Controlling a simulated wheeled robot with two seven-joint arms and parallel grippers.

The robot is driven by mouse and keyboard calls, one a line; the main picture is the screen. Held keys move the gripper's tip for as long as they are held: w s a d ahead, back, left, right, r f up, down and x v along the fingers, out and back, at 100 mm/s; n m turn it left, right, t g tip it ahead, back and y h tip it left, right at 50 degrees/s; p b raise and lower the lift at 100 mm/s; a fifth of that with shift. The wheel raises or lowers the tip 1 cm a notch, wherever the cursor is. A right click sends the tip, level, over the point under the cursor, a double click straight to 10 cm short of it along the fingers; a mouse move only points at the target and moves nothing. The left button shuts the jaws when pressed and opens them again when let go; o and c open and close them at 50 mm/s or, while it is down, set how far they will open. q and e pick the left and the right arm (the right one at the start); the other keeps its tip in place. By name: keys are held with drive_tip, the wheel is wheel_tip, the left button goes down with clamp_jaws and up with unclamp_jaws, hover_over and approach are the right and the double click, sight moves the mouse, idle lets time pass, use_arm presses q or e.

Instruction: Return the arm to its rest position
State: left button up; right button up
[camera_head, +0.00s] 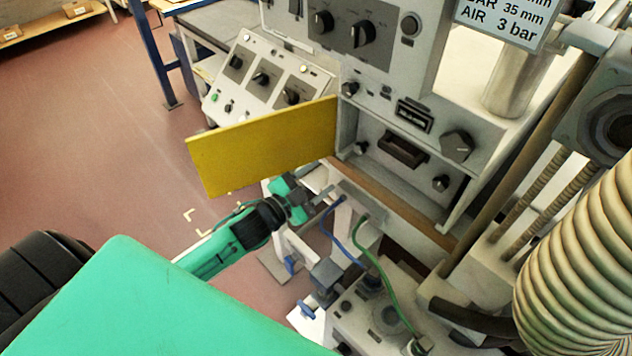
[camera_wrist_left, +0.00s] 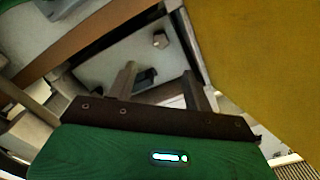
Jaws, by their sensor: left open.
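My left arm comes in from the lower left, green and black. My left gripper (camera_head: 322,194) is just below the yellow panel (camera_head: 262,147), in front of the machine's brown ledge (camera_head: 395,207). In the left wrist view the two fingers of the gripper (camera_wrist_left: 157,80) stand apart with nothing held between them. The yellow panel (camera_wrist_left: 262,60) fills the right side of that view, close beside the gripper. I cannot tell whether it touches. My right gripper is in neither view.
The panel stands out from the open recess (camera_head: 395,150) of the grey machine. A sloped control box (camera_head: 262,78) is behind it. Blue and green cables (camera_head: 378,250) hang below the ledge. A ribbed hose (camera_head: 580,270) is at the right. Open floor (camera_head: 90,130) lies left.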

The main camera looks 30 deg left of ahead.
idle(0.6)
use_arm(q)
drive_tip(key=s+d+f+n+g+y, duration=0.1)
drive_tip(key=s+f+n+g+y, duration=0.35)
drive_tip(key=s, duration=0.85)
drive_tip(key=s+f+n+g+y, duration=0.2)
drive_tip(key=s+f+n+g, duration=0.35)
drive_tip(key=s+g, duration=0.55)
wheel_tip(320, 180, down, 32)
drive_tip(key=s, duration=0.3)
drive_tip(key=s+a+f+m, duration=0.1)
drive_tip(key=s+a+f, duration=0.2)
drive_tip(key=s+f, duration=1.5)
drive_tip(key=shift+s+f, duration=0.3)
drive_tip(key=shift+f, duration=0.2)
